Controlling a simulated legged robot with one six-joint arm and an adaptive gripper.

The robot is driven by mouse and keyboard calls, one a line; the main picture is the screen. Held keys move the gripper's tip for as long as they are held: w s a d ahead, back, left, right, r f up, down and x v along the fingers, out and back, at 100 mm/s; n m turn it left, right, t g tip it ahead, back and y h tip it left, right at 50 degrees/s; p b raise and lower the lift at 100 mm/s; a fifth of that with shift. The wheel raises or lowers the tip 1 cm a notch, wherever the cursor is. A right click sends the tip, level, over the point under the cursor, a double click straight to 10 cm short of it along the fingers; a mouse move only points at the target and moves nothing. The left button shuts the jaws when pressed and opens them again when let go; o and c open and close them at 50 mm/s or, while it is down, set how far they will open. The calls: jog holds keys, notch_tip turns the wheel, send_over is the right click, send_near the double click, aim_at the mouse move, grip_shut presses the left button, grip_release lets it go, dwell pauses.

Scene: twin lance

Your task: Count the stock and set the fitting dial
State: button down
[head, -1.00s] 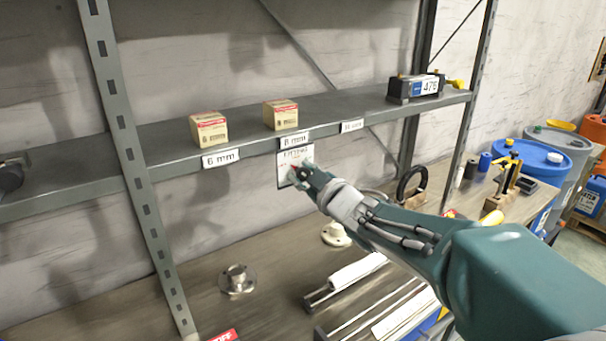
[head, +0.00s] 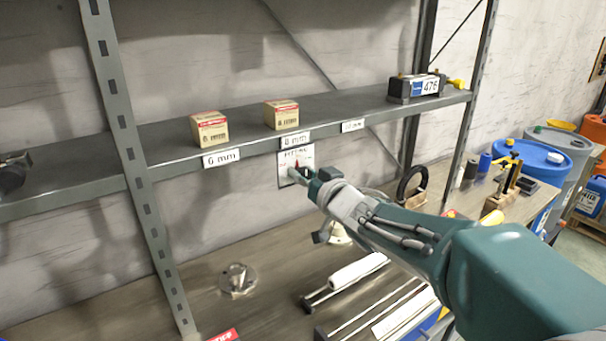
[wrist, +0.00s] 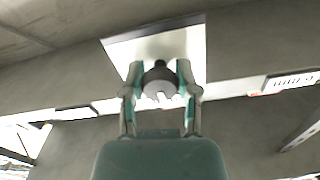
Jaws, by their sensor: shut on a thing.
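A white dial card (head: 303,156) with a red pointer (head: 298,165) hangs on the front of the shelf, below the 8 mm label (head: 295,140). Its scale marks are too small to read. My gripper (head: 296,176) reaches it from the right and covers its lower part. In the wrist view my gripper (wrist: 161,85) is shut on a dark round knob (wrist: 158,76), with a finger on each side and the card (wrist: 150,46) behind. One stock box (head: 209,129) stands above the 6 mm label (head: 220,158), and one box (head: 281,114) above the 8 mm label.
The 10 mm label (head: 352,126) has bare shelf (head: 345,102) behind it. A black device reading about 476 (head: 418,88) sits at the shelf's right end. Below, the bench (head: 180,290) holds a metal flange (head: 237,280) and a white roll (head: 357,270). Blue drums (head: 533,165) stand at right.

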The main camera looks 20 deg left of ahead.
jog(key=shift+f, duration=0.1)
dwell(0.3)
jog(key=shift+c, duration=1.7)
grip_release()
jog(key=v, duration=1.1)
jog(key=shift+s+d, duration=0.25)
jog(key=shift+s, duration=0.05)
